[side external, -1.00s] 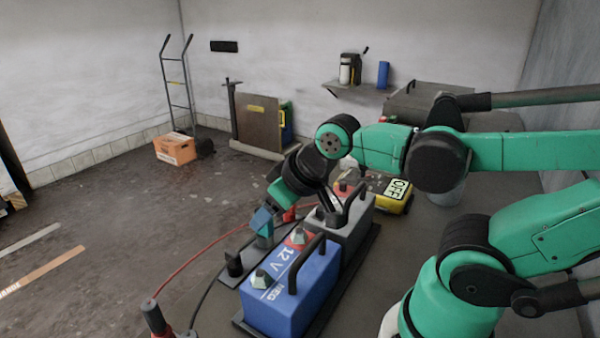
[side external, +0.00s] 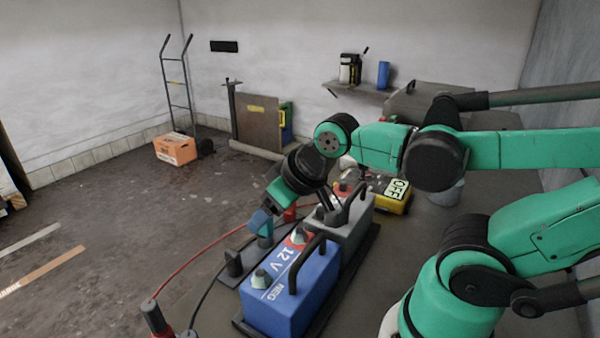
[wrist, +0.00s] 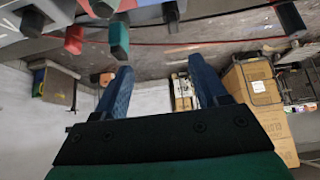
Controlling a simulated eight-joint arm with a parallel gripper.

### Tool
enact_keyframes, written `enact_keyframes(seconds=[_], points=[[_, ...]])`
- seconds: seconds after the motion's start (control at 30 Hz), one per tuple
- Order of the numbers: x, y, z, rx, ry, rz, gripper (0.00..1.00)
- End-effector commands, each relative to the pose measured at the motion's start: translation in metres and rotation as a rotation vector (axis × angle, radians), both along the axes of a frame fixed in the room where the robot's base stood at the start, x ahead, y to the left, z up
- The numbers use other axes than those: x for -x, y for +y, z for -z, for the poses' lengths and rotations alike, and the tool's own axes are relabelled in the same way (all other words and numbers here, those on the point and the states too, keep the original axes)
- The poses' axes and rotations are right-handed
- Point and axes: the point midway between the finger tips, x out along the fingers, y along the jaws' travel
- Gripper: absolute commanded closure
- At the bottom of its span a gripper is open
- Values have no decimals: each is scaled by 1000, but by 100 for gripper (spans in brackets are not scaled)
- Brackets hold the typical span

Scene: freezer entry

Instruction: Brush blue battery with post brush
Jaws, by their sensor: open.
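The blue battery (side external: 290,290), marked 12 V and NEG, stands upright on a dark tray at the front, with a black handle and grey terminal posts. My gripper (side external: 262,221) is open and empty, behind and left of the battery, above a row of upright tools. In the wrist view my gripper (wrist: 160,65) has its two blue fingers apart. A green handle (wrist: 118,40) stands near the left finger, a red one (wrist: 74,38) beyond it; a black one (side external: 233,264) stands nearer the camera. I cannot tell which is the post brush.
A grey battery (side external: 350,222) stands right behind the blue one. Red (side external: 190,258) and black cables curve to clamps at the front left. The floor at left is mostly clear.

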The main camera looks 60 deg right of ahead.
Motion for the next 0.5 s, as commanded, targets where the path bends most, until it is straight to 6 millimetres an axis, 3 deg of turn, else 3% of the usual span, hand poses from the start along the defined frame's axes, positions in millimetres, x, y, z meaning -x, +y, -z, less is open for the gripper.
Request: enact_keyframes(seconds=[0.23,0.5], points=[[-28,-24,9,11,88,14,34],[-56,-59,39,4,194,8,34]])
